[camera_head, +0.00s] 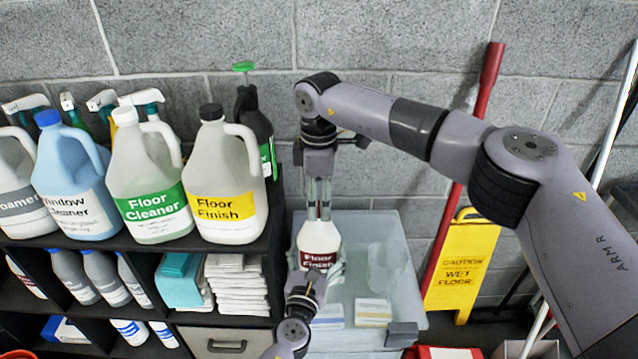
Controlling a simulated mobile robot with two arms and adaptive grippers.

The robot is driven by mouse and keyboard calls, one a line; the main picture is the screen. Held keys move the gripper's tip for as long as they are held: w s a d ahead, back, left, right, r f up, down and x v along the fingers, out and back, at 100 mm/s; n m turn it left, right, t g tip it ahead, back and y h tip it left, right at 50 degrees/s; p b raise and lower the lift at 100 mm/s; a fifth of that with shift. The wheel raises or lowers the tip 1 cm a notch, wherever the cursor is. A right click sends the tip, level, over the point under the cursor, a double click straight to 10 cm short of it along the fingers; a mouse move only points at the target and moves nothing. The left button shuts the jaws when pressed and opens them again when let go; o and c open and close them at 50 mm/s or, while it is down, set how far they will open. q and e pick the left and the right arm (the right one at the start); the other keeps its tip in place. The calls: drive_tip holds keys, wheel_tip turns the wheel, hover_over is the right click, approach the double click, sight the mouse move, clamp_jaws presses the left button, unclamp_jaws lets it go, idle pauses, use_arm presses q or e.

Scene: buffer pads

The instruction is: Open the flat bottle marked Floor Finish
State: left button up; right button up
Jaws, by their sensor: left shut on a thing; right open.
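A small white flat bottle (320,232) with a dark red label reading Floor Finish stands upright over the light blue-grey surface. My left gripper (318,272) is shut on its lower body from the front, just below the label. My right gripper (319,205) points straight down from above, its open fingers at the bottle's top. The cap is mostly hidden by these fingers, and I cannot tell whether they touch it. A large white jug (228,170) on the shelf also reads Floor Finish, with a yellow label and black cap.
A dark shelf (150,250) on the left holds several jugs, spray bottles, cloths and a grey bin (222,342). Sponge-like blocks (373,311) lie on the blue-grey surface (398,270). A yellow wet-floor sign (462,268) and red pole (491,65) stand at right.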

drive_tip(key=shift+f, duration=0.45)
